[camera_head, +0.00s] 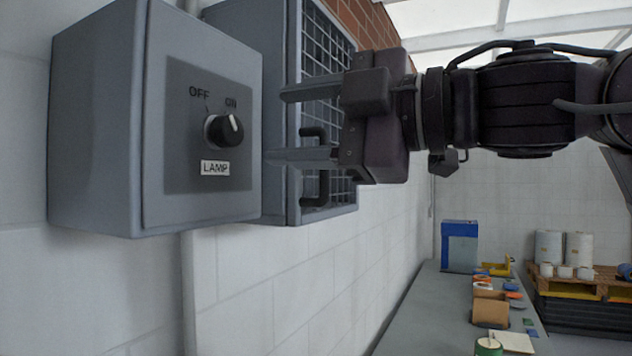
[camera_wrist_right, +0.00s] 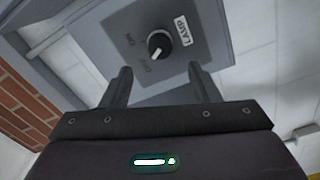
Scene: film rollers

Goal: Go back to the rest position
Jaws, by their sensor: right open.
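My right gripper (camera_head: 290,124) comes in from the right in the head view. Its two fingers are apart and empty, pointing left at the grey lamp switch box (camera_head: 100,130) on the wall. The black knob (camera_head: 224,131) sits on the box's dark front panel, above a LAMP label and below the words OFF and ON. In the right wrist view, the knob (camera_wrist_right: 158,45) lies beyond the open fingertips (camera_wrist_right: 158,85), with a gap between. My left gripper is not in view.
A grey cabinet with a mesh door and black handle (camera_head: 316,166) hangs just behind the gripper. Below, a long grey counter (camera_head: 425,310) holds a blue-and-grey box (camera_head: 459,246), a cardboard box (camera_head: 490,308) and small items. White rolls (camera_head: 579,250) stand on a pallet at right.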

